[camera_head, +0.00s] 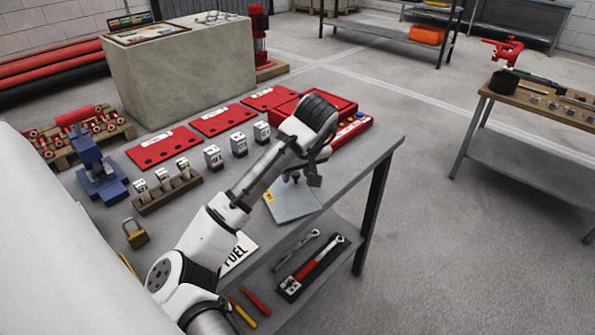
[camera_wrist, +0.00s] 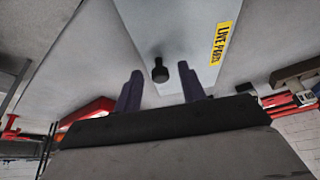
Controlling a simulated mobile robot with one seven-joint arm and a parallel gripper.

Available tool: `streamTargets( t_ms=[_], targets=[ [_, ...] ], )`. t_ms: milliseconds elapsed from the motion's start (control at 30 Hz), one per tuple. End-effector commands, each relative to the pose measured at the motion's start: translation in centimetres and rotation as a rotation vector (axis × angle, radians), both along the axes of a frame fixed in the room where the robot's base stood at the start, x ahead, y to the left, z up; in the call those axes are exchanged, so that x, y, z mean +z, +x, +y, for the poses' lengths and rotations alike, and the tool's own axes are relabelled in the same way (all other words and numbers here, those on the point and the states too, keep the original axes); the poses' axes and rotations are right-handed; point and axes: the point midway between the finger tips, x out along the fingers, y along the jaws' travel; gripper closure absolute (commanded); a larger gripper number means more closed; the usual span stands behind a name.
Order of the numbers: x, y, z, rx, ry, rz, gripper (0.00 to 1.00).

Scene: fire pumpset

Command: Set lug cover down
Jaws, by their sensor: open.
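The lug cover is a grey plate (camera_head: 292,205) with a yellow label, apparently flat on the workbench beneath my gripper, close to the bench's front edge. In the wrist view the plate (camera_wrist: 190,30) shows its "LIVE PARTS" label and a black knob (camera_wrist: 159,70). My gripper (camera_head: 303,180) is over the plate, jaws open. In the wrist view my gripper's two dark fingers (camera_wrist: 160,88) stand apart, one on each side of the knob in the picture, with visible gaps. The exact height of the fingertips against the knob is hard to tell.
The grey workbench (camera_head: 375,152) carries red plates (camera_head: 163,147), small labelled blocks (camera_head: 239,145), a red case (camera_head: 345,112) and a brass padlock (camera_head: 135,234). A "FUEL" sign (camera_head: 238,252) lies left of the cover. Wrenches (camera_head: 315,265) are on the lower shelf.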

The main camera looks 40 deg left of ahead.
Motion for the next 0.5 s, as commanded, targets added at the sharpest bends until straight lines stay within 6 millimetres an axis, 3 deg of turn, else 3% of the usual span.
streamTargets(
  t_ms=[233,500],
  targets=[
    [1.3,-0.1,-0.5,-0.001,0.002,-0.001,0.59],
    [6.7,-1.2,-2.2,-0.001,0.007,0.000,0.59]
  ],
)
